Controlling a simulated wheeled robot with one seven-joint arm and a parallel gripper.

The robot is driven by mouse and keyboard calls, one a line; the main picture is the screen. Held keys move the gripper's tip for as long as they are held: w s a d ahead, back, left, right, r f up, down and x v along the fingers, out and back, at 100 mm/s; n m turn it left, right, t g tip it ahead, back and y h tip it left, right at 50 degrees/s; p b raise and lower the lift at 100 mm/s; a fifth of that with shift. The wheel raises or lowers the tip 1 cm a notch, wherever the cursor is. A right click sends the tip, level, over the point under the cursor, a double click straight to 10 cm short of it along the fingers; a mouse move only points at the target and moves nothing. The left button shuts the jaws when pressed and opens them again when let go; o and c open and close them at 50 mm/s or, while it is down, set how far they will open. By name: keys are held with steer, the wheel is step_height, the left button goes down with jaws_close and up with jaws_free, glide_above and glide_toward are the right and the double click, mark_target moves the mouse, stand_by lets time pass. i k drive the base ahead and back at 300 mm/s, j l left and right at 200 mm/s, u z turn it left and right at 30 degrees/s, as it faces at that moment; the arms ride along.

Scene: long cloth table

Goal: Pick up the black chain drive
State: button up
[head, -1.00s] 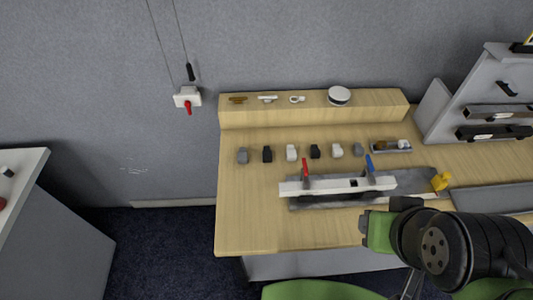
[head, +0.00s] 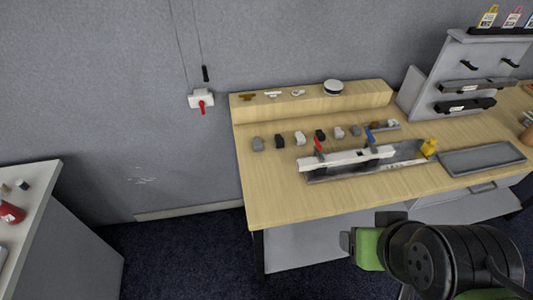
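Two small black blocks stand in the row on the wooden table (head: 310,205): one black block (head: 280,141) near the left end and another black block (head: 320,135) near the middle. A long black piece (head: 465,105) also lies on the lower level of the grey rack at the right. I cannot tell from this view which of these is the black chain drive. My arm shows at the lower right, in front of the table. I make out no gripper fingers on it, and nothing on the table is touched.
Grey and white blocks (head: 300,138) share the row. A white fixture (head: 345,160) with red and blue levers stands in front, beside a yellow piece (head: 429,147) and an empty grey tray (head: 483,158). A white-topped cabinet (head: 45,190) is at the left, with open floor between.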

mark_target(279, 142)
steer(key=j, duration=0.65)
steer(key=k+j+z, duration=0.1)
steer(key=j, duration=0.6)
steer(key=i+j, duration=0.25)
steer(key=j, duration=0.15)
steer(key=i+j+z, duration=0.1)
steer(key=i+j, duration=0.45)
steer(key=j, duration=0.25)
steer(key=i+j, duration=0.15)
steer(key=i, duration=0.2)
steer(key=i+j+z, duration=0.1)
steer(key=i, duration=0.25)
steer(key=j, duration=0.1)
